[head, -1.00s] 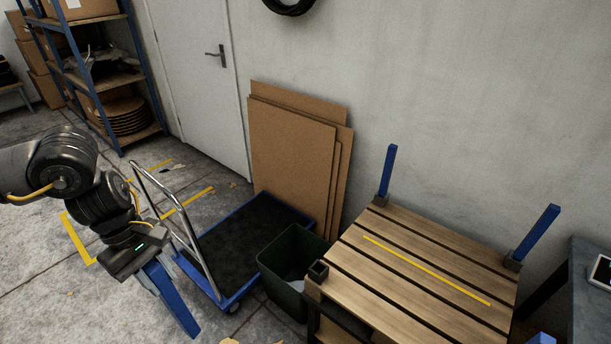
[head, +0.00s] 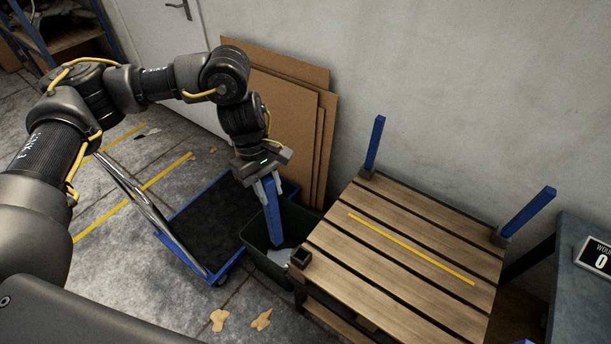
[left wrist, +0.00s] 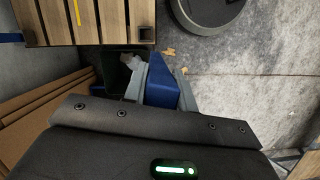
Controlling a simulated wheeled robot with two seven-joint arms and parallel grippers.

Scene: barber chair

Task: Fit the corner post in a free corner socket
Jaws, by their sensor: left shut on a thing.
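My left gripper (head: 266,184) is shut on a blue corner post (head: 273,217), which hangs down, slightly tilted. It also shows in the left wrist view (left wrist: 162,92) between the fingers. A slatted wooden platform (head: 415,235) has an empty dark square socket (head: 300,258) at its near left corner. The socket also shows in the left wrist view (left wrist: 147,35). The held post is left of this socket, apart from it, in front of the bin in the head view. Blue posts stand in the far left corner (head: 375,145) and far right corner (head: 528,212). My right gripper is not in view.
A dark green bin (head: 262,262) stands close against the platform's left side. A blue-edged trolley (head: 190,215) with a metal handle is left of it. Cardboard sheets (head: 285,110) lean on the wall. A grey table (head: 580,275) with a display is at the right.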

